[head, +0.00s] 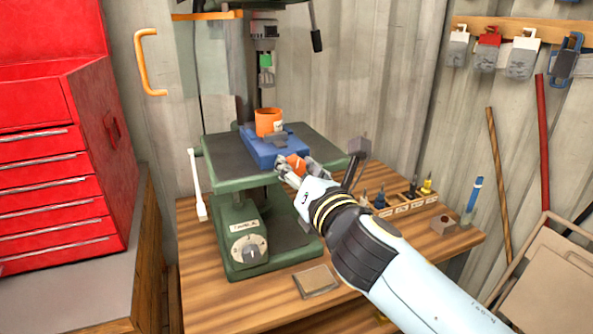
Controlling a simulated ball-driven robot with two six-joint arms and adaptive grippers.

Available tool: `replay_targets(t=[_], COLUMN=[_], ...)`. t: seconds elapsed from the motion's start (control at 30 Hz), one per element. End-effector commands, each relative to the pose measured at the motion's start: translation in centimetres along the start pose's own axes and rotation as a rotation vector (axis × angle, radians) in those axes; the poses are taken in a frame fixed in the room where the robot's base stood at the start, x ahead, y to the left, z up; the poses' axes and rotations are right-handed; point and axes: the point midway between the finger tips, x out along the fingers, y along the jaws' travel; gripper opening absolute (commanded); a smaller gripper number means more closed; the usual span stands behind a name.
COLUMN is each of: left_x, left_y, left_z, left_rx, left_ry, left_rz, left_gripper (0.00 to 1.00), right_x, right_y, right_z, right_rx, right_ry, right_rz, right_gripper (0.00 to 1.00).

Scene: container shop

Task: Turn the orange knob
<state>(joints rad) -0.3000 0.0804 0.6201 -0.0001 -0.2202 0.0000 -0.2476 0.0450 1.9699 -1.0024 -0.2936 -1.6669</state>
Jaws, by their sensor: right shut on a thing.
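The orange knob (296,162) is at the front right end of a blue vise (264,152) on the drill press table. My right gripper (293,167) is at the knob, shut on it, its fingers hiding part of it. The right arm reaches in from the lower right. My left gripper is not in view.
An orange cup (268,122) stands at the vise, under the drill chuck (267,70). The green drill press table (225,168) stands above a wooden bench (215,305). A holder with small bits (408,205) lies right of my gripper. A red tool chest (45,190) stands at left.

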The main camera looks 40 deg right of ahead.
Motion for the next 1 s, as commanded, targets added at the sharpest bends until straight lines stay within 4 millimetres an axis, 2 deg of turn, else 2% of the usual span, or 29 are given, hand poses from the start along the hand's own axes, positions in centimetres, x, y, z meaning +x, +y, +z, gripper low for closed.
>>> replay_targets(t=[1.0], left_x=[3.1], left_y=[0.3], left_z=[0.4], left_rx=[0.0], left_ry=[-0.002], left_rz=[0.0], left_gripper=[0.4], right_x=[0.0], right_y=[-0.1], right_z=[-0.1], right_rx=[0.958], right_ry=[-0.001], right_rz=[0.0], right_gripper=[0.04])
